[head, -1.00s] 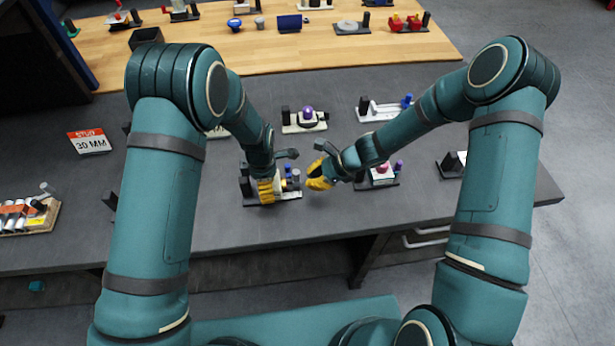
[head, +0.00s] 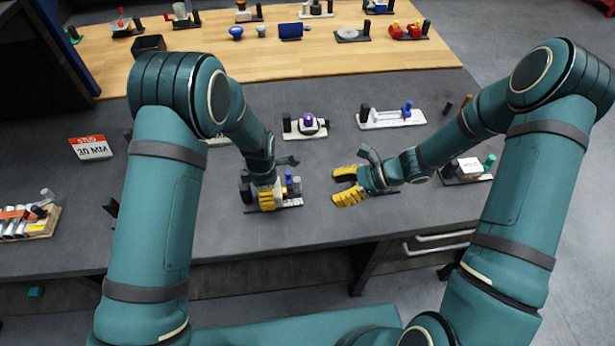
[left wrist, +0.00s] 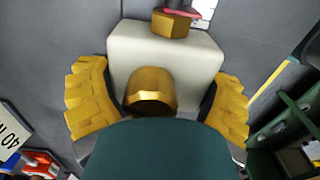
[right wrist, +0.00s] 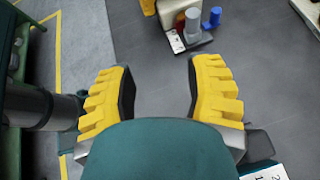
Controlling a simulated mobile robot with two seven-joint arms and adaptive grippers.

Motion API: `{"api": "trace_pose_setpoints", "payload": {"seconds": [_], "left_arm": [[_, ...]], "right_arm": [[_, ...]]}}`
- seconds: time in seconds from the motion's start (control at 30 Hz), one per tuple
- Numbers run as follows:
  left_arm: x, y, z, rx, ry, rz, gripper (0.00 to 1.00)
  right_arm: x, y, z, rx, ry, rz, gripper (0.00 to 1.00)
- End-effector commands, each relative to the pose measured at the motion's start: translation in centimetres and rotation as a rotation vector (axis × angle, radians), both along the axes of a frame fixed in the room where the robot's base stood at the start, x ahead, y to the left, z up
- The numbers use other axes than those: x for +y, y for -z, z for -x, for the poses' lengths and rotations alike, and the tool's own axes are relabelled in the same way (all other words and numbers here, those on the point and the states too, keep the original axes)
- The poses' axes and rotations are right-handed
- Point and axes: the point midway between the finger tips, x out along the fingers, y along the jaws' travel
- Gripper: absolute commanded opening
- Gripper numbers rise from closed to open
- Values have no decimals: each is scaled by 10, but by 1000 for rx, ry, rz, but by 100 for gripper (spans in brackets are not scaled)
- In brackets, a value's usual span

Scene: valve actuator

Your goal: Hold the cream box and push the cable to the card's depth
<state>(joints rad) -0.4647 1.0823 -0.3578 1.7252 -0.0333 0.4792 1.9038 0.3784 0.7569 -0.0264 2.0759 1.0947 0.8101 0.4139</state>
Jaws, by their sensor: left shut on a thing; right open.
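The cream box (left wrist: 165,52) is in the left wrist view, between the two yellow fingers of my left gripper (left wrist: 158,95), which is shut on it. A round brass fitting (left wrist: 150,92) and a hexagonal brass fitting (left wrist: 172,22) are on the box. A thin pink-red piece (left wrist: 182,12) lies by the hexagonal one; I cannot tell whether it is the cable. In the head view my left gripper (head: 267,203) largely hides the box. My right gripper (head: 343,188) is open and empty, to the right of it. A card (head: 91,147) reading "STOP 30 MM" stands at the left.
Blue (right wrist: 215,16) and pale (right wrist: 192,24) posts stand beside the box, with a marked white strip (right wrist: 190,42). Other fixtures, such as one with a purple knob (head: 308,120), stand behind. Grey table (head: 330,225) is clear in front.

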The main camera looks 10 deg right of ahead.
Motion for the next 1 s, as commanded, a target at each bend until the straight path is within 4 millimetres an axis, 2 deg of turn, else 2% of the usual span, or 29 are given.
{"api": "trace_pose_setpoints", "payload": {"seconds": [0.03,0.13,0.33,0.5,0.67,0.83,1.0], "left_arm": [[1,3,3,8,0,-3,38],[1,3,3,7,0,-3,38],[1,2,2,7,0,-3,38],[1,2,2,6,0,-2,38],[1,2,2,6,0,-2,38],[1,2,2,6,0,-2,38],[1,2,2,6,0,-2,38]], "right_arm": [[9,8,9,4,20,-86,52],[23,14,16,-40,93,-244,52],[27,26,16,-175,324,-430,52],[18,37,14,-271,485,-456,52],[15,42,11,-312,548,-449,52],[27,42,0,-317,553,-449,52],[50,42,-22,-318,550,-450,52]]}}
